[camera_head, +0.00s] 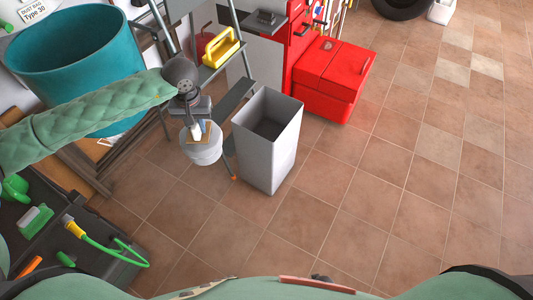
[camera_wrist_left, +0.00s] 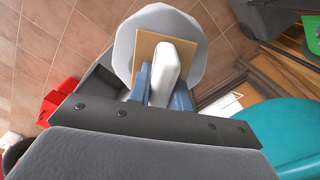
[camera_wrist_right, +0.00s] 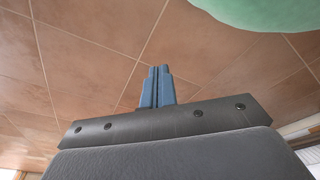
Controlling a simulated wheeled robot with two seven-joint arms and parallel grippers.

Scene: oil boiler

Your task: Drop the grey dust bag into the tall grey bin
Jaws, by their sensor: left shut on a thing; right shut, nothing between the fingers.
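The grey dust bag (camera_head: 201,152) hangs from my left gripper (camera_head: 197,127), which is shut on the white tab above the bag's tan square plate. In the left wrist view the bag (camera_wrist_left: 127,47) is round and pale grey, with its tan plate (camera_wrist_left: 147,55) towards the fingers (camera_wrist_left: 163,85). The tall grey bin (camera_head: 265,150) stands upright on the floor with its top open, to the right of the bag. The bag is apart from the bin's opening in the picture. My right gripper (camera_wrist_right: 158,85) shows in the right wrist view, shut and empty over tiled floor.
A large teal tub (camera_head: 75,65) stands at the upper left. A metal ladder with a yellow toolbox (camera_head: 222,49) is behind the bin. A red cabinet (camera_head: 331,75) is at the bin's upper right. A dark bench with green tools (camera_head: 35,220) is lower left.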

